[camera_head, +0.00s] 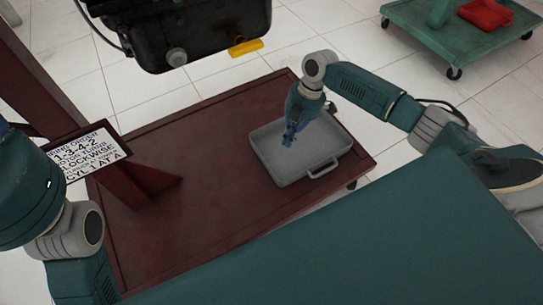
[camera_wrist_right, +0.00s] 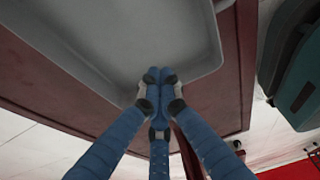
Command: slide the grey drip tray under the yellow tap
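The grey drip tray (camera_head: 318,178), shallow with a handle on its near right side, lies on the dark red base plate. It also shows in the right wrist view (camera_wrist_right: 120,40). The yellow tap (camera_head: 245,47) sticks out low on the black engine, up and left of the tray. My right gripper (camera_head: 289,138) points down over the far part of the tray. In the right wrist view its blue fingertips (camera_wrist_right: 160,76) are together, close to the tray's rim, with nothing visible between them. I cannot tell whether they touch the tray. My left gripper is out of view.
The dark red base plate (camera_head: 190,218) has free room left of the tray. A dark red post with a printed sign (camera_head: 84,153) stands at the left. A green cart (camera_head: 465,38) with a red item (camera_head: 486,13) stands at the top right.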

